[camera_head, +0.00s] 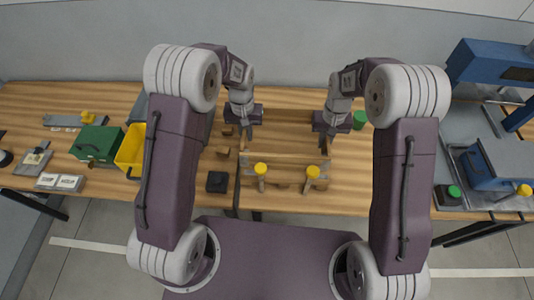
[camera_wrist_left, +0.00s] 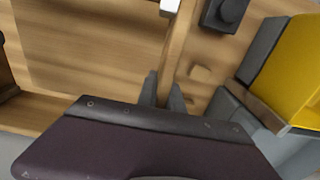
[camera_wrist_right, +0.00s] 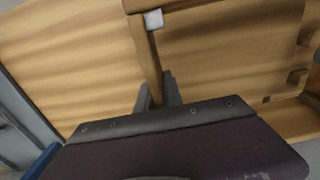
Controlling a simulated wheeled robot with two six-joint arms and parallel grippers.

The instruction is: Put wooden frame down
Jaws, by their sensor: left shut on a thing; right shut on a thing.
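The wooden frame (camera_head: 285,156) is over the middle of the table in the head view, its colour close to the tabletop. My left gripper (camera_head: 243,133) is shut on its left side rail; the left wrist view shows that rail (camera_wrist_left: 180,45) between the fingers (camera_wrist_left: 165,92). My right gripper (camera_head: 326,138) is shut on its right side rail; the right wrist view shows that rail (camera_wrist_right: 147,58) between the fingers (camera_wrist_right: 158,95). Whether the frame touches the table cannot be told.
Two clamps with yellow knobs (camera_head: 260,169) (camera_head: 313,172) stand at the table's front. A black block (camera_head: 217,181) and small wood blocks lie left. A yellow bin (camera_head: 131,150) and green box (camera_head: 97,143) stand farther left. A blue machine (camera_head: 492,65) is at right.

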